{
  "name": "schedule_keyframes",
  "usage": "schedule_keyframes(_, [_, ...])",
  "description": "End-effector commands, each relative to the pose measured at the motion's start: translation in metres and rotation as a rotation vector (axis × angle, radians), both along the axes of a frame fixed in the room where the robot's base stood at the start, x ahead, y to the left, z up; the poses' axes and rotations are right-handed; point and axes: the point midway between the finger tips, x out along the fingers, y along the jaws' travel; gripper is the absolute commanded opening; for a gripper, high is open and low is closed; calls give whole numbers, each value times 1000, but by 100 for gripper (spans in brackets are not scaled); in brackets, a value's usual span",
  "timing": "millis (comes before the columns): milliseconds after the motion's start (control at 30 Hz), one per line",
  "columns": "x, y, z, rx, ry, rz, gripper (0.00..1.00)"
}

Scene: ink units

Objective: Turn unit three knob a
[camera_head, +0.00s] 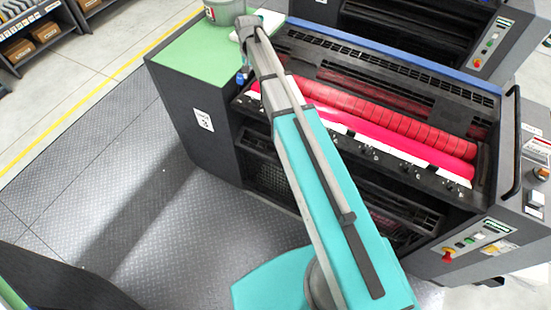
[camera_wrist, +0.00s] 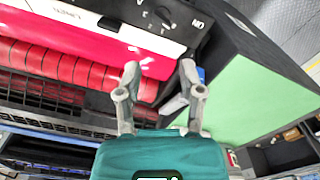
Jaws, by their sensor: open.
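The ink unit marked with a 3 on its side label (camera_head: 203,120) stands in front of me, with red rollers (camera_head: 390,115) inside. Several small dark knobs (camera_head: 405,166) line its front rail; their letters are too small to read. In the wrist view, a dark dial with pale marks (camera_wrist: 163,13) lies on the black rail at the top edge, partly cut off, near the word ON. My gripper (camera_wrist: 160,73) is open and empty, above the rollers, apart from the dial. In the head view my arm crosses the unit's left end, and the fingers cannot be made out.
A green top (camera_head: 195,58) lies left of the rollers, with a grey bucket (camera_head: 222,10) at its back. A control panel with a red knob (camera_head: 448,257) is at the right end. Another unit (camera_head: 400,25) stands behind. The floor at left is clear.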

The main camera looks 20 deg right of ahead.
Motion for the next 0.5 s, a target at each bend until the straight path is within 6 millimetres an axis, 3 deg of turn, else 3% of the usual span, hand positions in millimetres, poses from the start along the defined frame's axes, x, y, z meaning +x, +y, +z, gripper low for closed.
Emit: schedule_keyframes(500, [-48, -3, -42, 0, 0, 60, 50])
